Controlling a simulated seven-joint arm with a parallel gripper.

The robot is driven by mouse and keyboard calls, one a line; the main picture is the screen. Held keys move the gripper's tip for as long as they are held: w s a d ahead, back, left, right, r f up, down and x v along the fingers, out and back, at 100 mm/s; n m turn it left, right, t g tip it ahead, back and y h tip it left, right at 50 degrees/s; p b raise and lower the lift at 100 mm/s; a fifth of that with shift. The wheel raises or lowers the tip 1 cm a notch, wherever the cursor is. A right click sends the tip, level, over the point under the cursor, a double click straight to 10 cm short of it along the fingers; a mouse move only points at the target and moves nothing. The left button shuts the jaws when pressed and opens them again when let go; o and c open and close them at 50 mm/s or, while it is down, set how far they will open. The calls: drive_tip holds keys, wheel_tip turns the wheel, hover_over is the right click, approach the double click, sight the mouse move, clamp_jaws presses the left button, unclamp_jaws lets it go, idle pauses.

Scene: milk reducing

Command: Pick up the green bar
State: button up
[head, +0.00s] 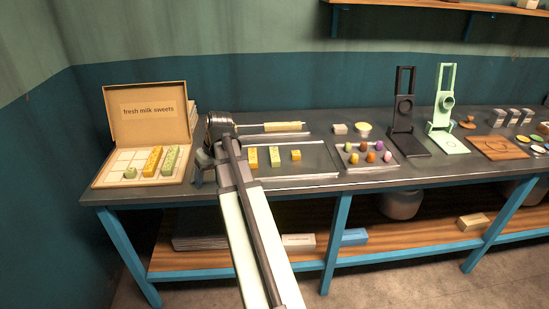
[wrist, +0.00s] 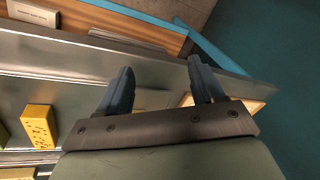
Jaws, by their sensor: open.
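A green bar (head: 275,156) lies on the metal tray (head: 318,159), between a yellow bar (head: 253,157) and a small orange-yellow piece (head: 296,155). Another green bar (head: 171,158) is in the open sweets box (head: 147,115), right of an orange-yellow bar (head: 152,160). My gripper (head: 202,165) is between the box and the tray, left of the tray's green bar. In the wrist view my gripper (wrist: 160,68) is open with nothing between its fingers. A yellow bar (wrist: 38,125) is at the left there, with a sliver of green at the left edge.
A small green piece (head: 130,173) is in the box. A tray of coloured pieces (head: 367,158) is to the right. A rolling pin (head: 283,127) lies behind. A black stand (head: 404,110) and a mint-green stand (head: 445,105) rise further right. The table's front edge is close to my gripper.

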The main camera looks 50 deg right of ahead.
drive_tip(key=s+d+r+m+t+h, duration=0.1)
drive_tip(key=d+r+m, duration=0.15)
drive_tip(key=d, duration=0.45)
drive_tip(key=s+d+r+m+h, duration=0.1)
drive_tip(key=s+d+r+h, duration=0.15)
drive_tip(key=d, duration=0.55)
drive_tip(key=m+h, duration=0.2)
drive_tip(key=m, duration=0.1)
approach(275, 154)
drive_tip(key=x, duration=0.2)
drive_tip(key=shift+w+d+f, duration=0.2)
drive_tip(key=shift+w+f, duration=0.05)
drive_tip(key=shift+w, duration=0.05)
drive_tip(key=shift+x, duration=3.1)
drive_tip(key=shift+s+a+f, duration=0.1)
drive_tip(key=shift+f, duration=0.2)
drive_tip(key=shift+c, duration=0.5)
drive_tip(key=c, duration=1)
